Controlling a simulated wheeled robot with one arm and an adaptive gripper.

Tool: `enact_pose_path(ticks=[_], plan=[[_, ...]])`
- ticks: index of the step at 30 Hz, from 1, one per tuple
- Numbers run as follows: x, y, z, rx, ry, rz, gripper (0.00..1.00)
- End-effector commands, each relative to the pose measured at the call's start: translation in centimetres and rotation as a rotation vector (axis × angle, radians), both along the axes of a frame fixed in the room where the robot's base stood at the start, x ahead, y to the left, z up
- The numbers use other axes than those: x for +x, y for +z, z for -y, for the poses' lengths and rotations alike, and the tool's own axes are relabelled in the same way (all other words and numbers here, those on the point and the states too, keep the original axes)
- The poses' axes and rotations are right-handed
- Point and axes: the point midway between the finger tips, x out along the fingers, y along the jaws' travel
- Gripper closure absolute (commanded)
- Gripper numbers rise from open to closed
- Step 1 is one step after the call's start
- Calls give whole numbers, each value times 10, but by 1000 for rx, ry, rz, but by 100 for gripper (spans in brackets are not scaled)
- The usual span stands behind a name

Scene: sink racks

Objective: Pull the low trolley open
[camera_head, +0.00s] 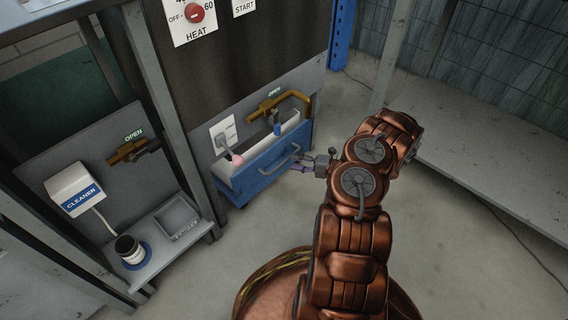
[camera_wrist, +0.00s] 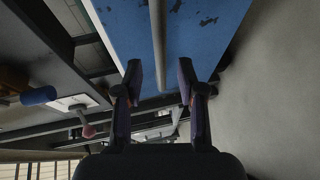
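The low trolley (camera_head: 255,183) is a grey box with a blue front, low under the dark panel. Its bar handle (camera_head: 278,165) runs across the blue front. My gripper (camera_head: 299,166) is at the right end of the handle in the head view. In the wrist view the scuffed blue front (camera_wrist: 205,25) fills the top, and the handle bar (camera_wrist: 158,40) runs down toward the gap between my fingertips (camera_wrist: 160,78). The fingers are apart, with visible space on both sides of the bar. I cannot tell whether either finger touches it.
A brass valve (camera_head: 268,105) marked OPEN sits above the trolley. A pink-tipped lever (camera_head: 236,158) is at its left. A grey shelf (camera_head: 160,235) holds a dark cup (camera_head: 130,250). A low bench (camera_head: 480,165) stands at right. Floor between is clear.

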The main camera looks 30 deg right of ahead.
Motion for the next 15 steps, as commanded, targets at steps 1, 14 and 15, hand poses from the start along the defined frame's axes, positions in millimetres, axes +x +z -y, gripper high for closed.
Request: enact_pose_path(ticks=[1, 14, 15], plan=[[7, -5, -6, 0, 3, 0, 61], [38, -10, -31, 1, 6, -2, 61], [38, -10, -31, 1, 6, -2, 61]])
